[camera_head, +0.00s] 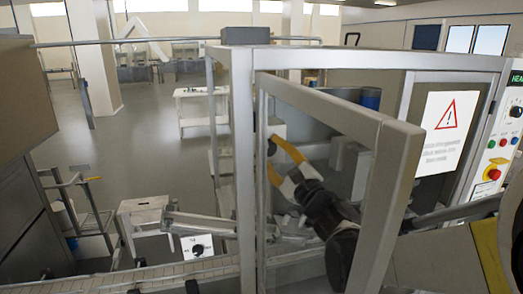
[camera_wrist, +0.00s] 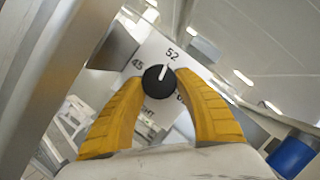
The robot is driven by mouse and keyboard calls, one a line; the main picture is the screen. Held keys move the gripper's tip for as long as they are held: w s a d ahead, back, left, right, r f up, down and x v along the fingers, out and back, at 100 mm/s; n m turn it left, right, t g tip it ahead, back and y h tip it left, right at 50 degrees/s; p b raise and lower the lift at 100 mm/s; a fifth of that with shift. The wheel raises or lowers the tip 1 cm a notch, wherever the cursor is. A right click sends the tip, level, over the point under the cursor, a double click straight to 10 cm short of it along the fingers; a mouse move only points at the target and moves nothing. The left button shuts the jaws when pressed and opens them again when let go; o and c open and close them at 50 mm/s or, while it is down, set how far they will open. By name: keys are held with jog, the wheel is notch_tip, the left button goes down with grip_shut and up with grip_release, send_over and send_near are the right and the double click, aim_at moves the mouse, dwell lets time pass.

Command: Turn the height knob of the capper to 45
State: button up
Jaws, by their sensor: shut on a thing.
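The height knob (camera_wrist: 159,79) is black and round with a white pointer line, on a white plate (camera_wrist: 155,52) in the wrist view. The pointer aims up at the mark 52. The mark 45 is to the left, and a mark on the right is partly covered by a finger. Lettering below the knob is only partly readable. My gripper (camera_wrist: 162,77) has its yellow fingers closed on the knob's two sides. In the head view my gripper (camera_head: 271,158) reaches through the open door frame, its fingertips at a small dark knob on a pale block.
A metal door frame (camera_head: 392,190) stands close around my arm. Another white plate with a black knob (camera_head: 199,248) is at lower left, above a conveyor (camera_head: 180,272). A control panel with a red emergency button (camera_head: 493,174) is at the right. A blue cylinder (camera_wrist: 291,157) shows in the wrist view.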

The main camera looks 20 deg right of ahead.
jog(key=shift+r+n, duration=0.1)
jog(key=shift+n, duration=0.2)
jog(key=n+g+p, duration=0.1)
jog(key=n, duration=0.3)
jog(key=shift+r+g+y+p, duration=0.15)
jog(key=shift+g+y+p, duration=0.2)
jog(key=shift+g+y, duration=0.05)
jog(key=n+g+p, duration=0.1)
jog(key=n, duration=0.2)
jog(key=shift+d+r+n+p, duration=0.1)
jog(key=shift+n+p, duration=0.25)
jog(key=shift+n, duration=0.05)
jog(key=n+g+p, duration=0.1)
jog(key=n+p, duration=0.1)
jog(key=n, duration=0.2)
jog(key=shift+r+g+h, duration=0.1)
jog(key=shift+g+h, duration=0.3)
jog(key=shift+n+g+h+p, duration=0.3)
jog(key=shift+n+h+p, duration=0.35)
jog(key=shift+n, duration=0.55)
jog(key=o, duration=1.2)
